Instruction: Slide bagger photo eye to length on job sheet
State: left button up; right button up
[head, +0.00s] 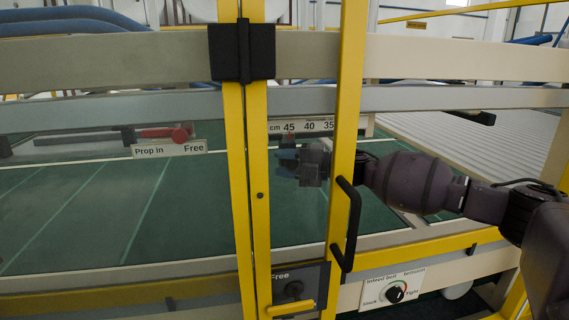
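A length scale (318,125) marked in cm with 45, 40 and 35 is on the rail behind the yellow guard frame. A small dark block with a reddish part (290,140), perhaps the photo eye, sits just below the 45 mark. My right gripper (284,161) reaches in from the right, behind the yellow post, with its bluish fingers pointing left just under that block. I cannot tell whether the fingers touch it or how far apart they are. My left gripper is out of view. No job sheet is visible.
Yellow guard posts (348,100) with a black handle (346,222) stand in front of my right forearm. A red-ended prop bar (160,133) lies above a "Prop in / Free" label (170,148). An infeed belt knob (395,292) is below. The green belt (120,210) is clear.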

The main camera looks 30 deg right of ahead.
jog(key=c, duration=0.5)
grip_shut()
jog(key=s+d+b, duration=0.1)
jog(key=s+d, duration=0.2)
jog(key=d, duration=1.1)
jog(key=shift+s+d, duration=0.4)
jog(key=o, duration=0.7)
grip_release()
jog(key=o, duration=0.4)
jog(key=shift+s+d, duration=0.1)
jog(key=shift+d, duration=0.15)
jog(key=shift+c, duration=0.2)
jog(key=shift+a, duration=0.15)
